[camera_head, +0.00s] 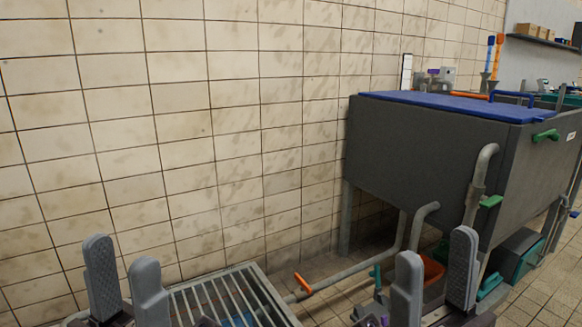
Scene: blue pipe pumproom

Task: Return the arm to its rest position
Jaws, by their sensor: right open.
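My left gripper (125,258) is at the lower left, in front of the tiled wall. Its two grey fingers point up and stand apart with nothing between them. My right gripper (436,248) is at the lower right, in front of the grey tank. Its two fingers also stand apart and hold nothing. Both grippers are cut off by the bottom edge of the picture, so most of the arms is hidden.
A large grey tank (425,155) with a blue lid (440,103) stands on legs at the right. Pipes with an orange handle (303,283) run low beside it. A metal grate (225,300) lies at bottom centre. The tiled wall (230,130) fills the left.

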